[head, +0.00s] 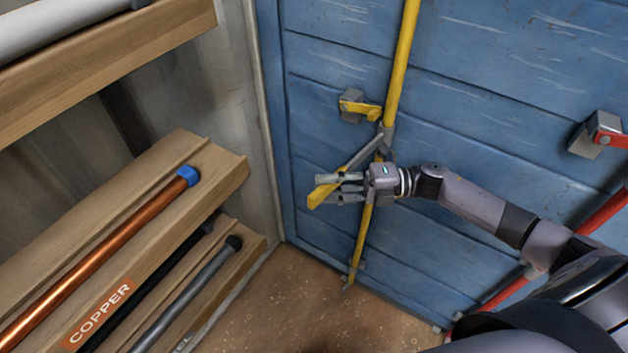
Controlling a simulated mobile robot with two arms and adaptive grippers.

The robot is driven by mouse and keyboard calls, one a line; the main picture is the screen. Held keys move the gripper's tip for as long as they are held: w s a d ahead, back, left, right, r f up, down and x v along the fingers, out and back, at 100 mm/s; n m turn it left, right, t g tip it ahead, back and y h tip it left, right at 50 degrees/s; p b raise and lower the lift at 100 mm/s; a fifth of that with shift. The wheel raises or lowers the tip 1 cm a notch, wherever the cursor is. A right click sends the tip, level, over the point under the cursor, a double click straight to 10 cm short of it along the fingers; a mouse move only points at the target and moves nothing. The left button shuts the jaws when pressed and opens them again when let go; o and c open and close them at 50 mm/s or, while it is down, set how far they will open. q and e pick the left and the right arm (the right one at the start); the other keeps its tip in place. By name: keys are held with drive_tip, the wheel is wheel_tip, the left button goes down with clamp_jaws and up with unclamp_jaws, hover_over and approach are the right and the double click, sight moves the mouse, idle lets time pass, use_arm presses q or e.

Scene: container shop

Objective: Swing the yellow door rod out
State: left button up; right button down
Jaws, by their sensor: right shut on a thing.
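The yellow door rod (401,62) runs top to bottom along the blue container door (480,75). A grey and yellow handle (326,192) joins the rod at a grey collar and slants down to the left. A yellow catch on a grey bracket (354,105) sits on the door above the handle, apart from it. My right gripper (340,188) reaches in from the right, in front of the rod, and is shut on the handle near its yellow end. The hand hides part of the rod. My left gripper is out of view.
Wooden shelves on the left hold a copper pipe (110,250) with a blue cap and dark and grey pipes (190,290). A red rod (602,212) and a red catch (606,130) are on the door at right. Brown floor (290,310) is clear below.

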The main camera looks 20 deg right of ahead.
drive_tip(key=shift+s+d+n+g+y+b, duration=0.2)
drive_tip(key=shift+s+d+n+g+b, duration=0.25)
drive_tip(key=shift+s+g, duration=0.3)
drive_tip(key=shift+s+d+n+g+y+b, duration=0.2)
drive_tip(key=shift+s+d+n+g+b, duration=0.15)
drive_tip(key=shift+s+n+g+b, duration=0.3)
drive_tip(key=shift+s, duration=0.1)
drive_tip(key=c, duration=1.7)
unclamp_jaws()
drive_tip(key=o, duration=0.5)
drive_tip(key=shift+s+d, duration=0.1)
drive_tip(key=shift+d, duration=0.05)
